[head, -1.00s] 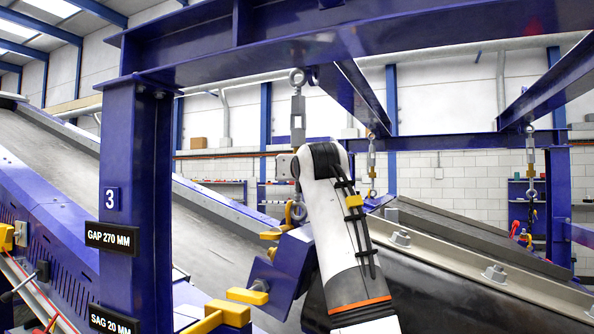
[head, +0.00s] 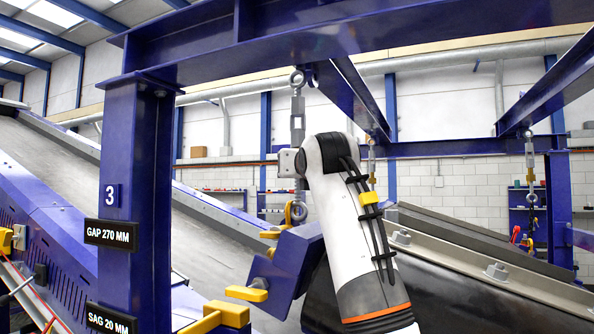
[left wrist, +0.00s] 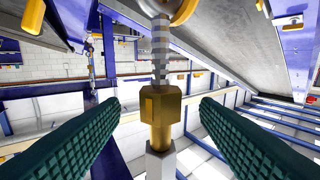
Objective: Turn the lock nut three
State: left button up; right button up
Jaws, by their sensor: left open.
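The lock nut (left wrist: 162,106) is a brass hex nut on a grey threaded rod (left wrist: 160,50) in the left wrist view. A pale turnbuckle body (left wrist: 160,163) adjoins it at the picture's bottom. My left gripper (left wrist: 160,104) is open, its two teal ribbed fingers on either side of the nut with visible gaps. In the head view the turnbuckle (head: 298,118) hangs from the beam beside post three (head: 112,195). My right gripper is not in view.
The blue overhead beam (head: 350,35) spans above. Two more turnbuckles (head: 372,160) (head: 530,155) hang farther back. The sloping conveyor (head: 60,165) lies left behind the post.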

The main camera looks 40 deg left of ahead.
pick_arm(q)
jog(key=b+v, duration=0.1)
jog(key=v, duration=0.3)
jog(key=shift+b, duration=0.3)
jog(key=o, duration=0.6)
jog(key=shift+c, duration=0.2)
